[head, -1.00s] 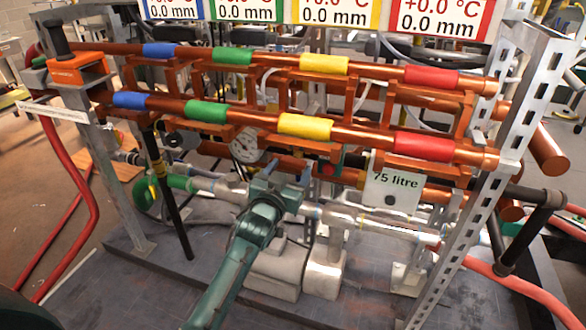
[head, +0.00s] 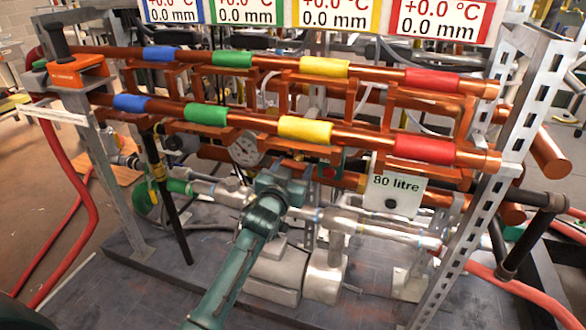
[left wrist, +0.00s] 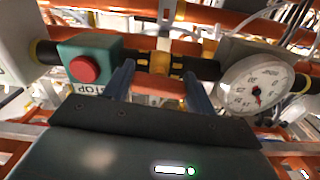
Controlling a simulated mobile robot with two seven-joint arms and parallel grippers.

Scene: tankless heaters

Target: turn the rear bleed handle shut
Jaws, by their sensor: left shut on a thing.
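My left gripper (head: 284,177) reaches in under the lower copper pipe, between a round dial gauge and the red stop button. In the left wrist view its two blue-grey fingers (left wrist: 160,86) stand either side of a small yellow piece (left wrist: 160,63) on a dark horizontal pipe, with an orange-red bar just below. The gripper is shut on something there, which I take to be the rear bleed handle. The handle's shape and angle are mostly hidden by the fingers and pipes. My right gripper is in neither view.
The stop button's green box (left wrist: 92,60) is close to the left finger and the dial gauge (left wrist: 256,85) close to the right one. Banded copper pipes (head: 304,129) run above my gripper. A sign reading "80 litre" (head: 397,190) and a slotted metal post (head: 487,200) stand right.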

